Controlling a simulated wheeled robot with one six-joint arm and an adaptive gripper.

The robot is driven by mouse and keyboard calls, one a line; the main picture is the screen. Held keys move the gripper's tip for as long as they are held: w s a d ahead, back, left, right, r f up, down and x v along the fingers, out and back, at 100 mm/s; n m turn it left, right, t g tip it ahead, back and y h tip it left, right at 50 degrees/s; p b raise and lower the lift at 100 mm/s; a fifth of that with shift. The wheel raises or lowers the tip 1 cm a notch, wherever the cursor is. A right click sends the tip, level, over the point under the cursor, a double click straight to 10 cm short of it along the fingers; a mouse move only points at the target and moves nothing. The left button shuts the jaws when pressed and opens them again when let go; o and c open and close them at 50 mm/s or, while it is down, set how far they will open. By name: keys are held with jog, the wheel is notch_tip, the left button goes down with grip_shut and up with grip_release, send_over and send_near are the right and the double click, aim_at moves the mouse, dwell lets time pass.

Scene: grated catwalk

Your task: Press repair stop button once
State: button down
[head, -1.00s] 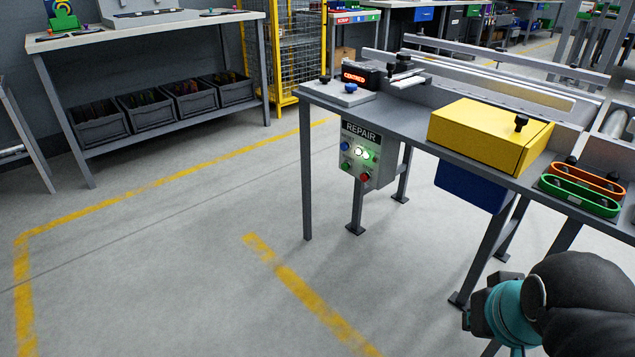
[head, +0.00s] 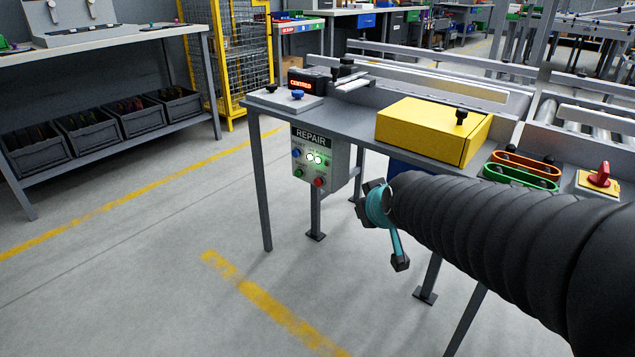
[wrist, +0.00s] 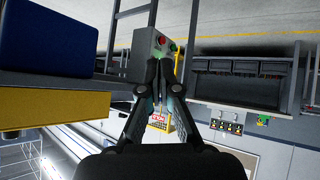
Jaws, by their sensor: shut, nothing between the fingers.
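The grey REPAIR box (head: 306,186) hangs under the left end of the workbench in the head view. Its front carries a red button (head: 319,182) at lower right, a green button (head: 299,172) at lower left, a blue button (head: 297,153) and lit lamps. The small labels are not readable. My gripper (head: 371,203) is right of the box and somewhat lower in the picture, apart from it. In the wrist view my shut, empty gripper (wrist: 163,64) points towards the box, whose red button (wrist: 163,41) shows just beyond the fingertips. The fingers partly hide the box.
The workbench (head: 352,125) carries a yellow box (head: 425,130), green and orange trays and a red rotary switch (head: 600,174). A blue bin hangs below, partly behind my arm. Bench legs stand near the gripper. The floor (head: 150,270) at left is clear.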

aim_at(318, 183)
jog(key=w+a+f+n+t+b, duration=0.1)
jog(key=w+a+f+n+t, duration=0.15)
jog(key=w+a, duration=0.4)
jog(key=w+a+f+n+t, duration=0.1)
jog(key=w+a+f, duration=0.2)
jog(key=w, duration=0.6)
jog(key=w+a+f+n+t, duration=0.3)
jog(key=w+a+f, duration=0.4)
jog(key=f, duration=0.3)
jog(key=shift+w+a+t+b, duration=0.25)
jog(key=shift+a+t+b, duration=0.2)
jog(key=shift+a, duration=0.2)
jog(key=w+d, duration=0.5)
jog(key=w, duration=0.2)
jog(key=shift+d+p, duration=0.2)
jog(key=shift+p, duration=0.15)
jog(key=shift+d+f, duration=0.1)
jog(key=shift+w+d+b, duration=0.2)
jog(key=shift+w+b, duration=0.1)
jog(key=shift+b, duration=0.15)
